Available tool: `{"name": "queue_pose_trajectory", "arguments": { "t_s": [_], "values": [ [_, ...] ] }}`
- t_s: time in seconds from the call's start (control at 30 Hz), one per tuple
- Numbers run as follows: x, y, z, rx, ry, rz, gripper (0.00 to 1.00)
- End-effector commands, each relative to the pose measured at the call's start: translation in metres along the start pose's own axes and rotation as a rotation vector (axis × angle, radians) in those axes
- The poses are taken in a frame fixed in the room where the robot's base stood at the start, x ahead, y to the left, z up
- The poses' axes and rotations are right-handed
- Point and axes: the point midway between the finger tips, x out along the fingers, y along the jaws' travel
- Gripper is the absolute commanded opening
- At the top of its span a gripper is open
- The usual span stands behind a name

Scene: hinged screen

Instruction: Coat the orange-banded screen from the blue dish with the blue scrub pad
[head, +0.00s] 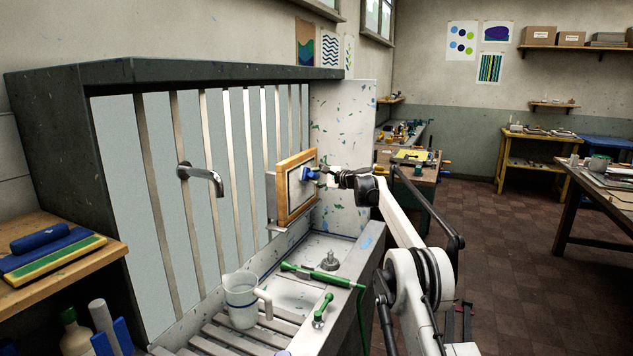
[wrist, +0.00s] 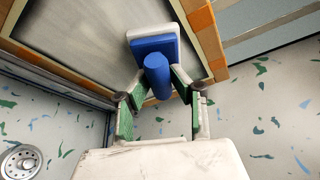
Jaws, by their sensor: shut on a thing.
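The orange-banded screen (head: 295,187) stands upright in the washout booth, its frame edged in orange. In the wrist view its grey mesh (wrist: 85,35) fills the upper left, with the orange band (wrist: 204,30) along its right edge. The blue scrub pad (head: 309,174) is at the screen's face. In the wrist view the pad (wrist: 157,62) has a blue handle and a pale pad, which appears against the mesh near the frame's edge; contact is hard to tell. My gripper (head: 325,174), also in the wrist view (wrist: 157,88), is shut on the handle. I cannot identify the blue dish.
A tap (head: 205,178) juts from the slatted back wall. A clear jug (head: 242,300) stands on the slats, with a green-handled wand (head: 318,273) and a green-handled tool (head: 321,310) nearby. The speckled side panel (head: 345,130) stands behind the screen. A bench (head: 50,285) is at left.

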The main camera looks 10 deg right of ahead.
Motion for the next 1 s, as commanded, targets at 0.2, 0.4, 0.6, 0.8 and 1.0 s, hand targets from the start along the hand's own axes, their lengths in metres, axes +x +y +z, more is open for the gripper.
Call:
{"name": "queue_pose_trajectory", "arguments": {
  "t_s": [0.2, 0.4, 0.6, 0.8, 1.0],
  "values": [
    [-0.001, 0.004, 0.004, 0.0, -0.001, 0.0, 0.0],
    [-0.003, 0.006, 0.007, 0.0, -0.001, 0.0, 0.0],
    [-0.004, 0.007, 0.01, 0.0, -0.001, 0.0, 0.0],
    [-0.005, 0.006, 0.011, 0.0, -0.001, 0.0, 0.0],
    [-0.006, 0.005, 0.011, 0.0, 0.0, 0.0, 0.0]
  ]
}}
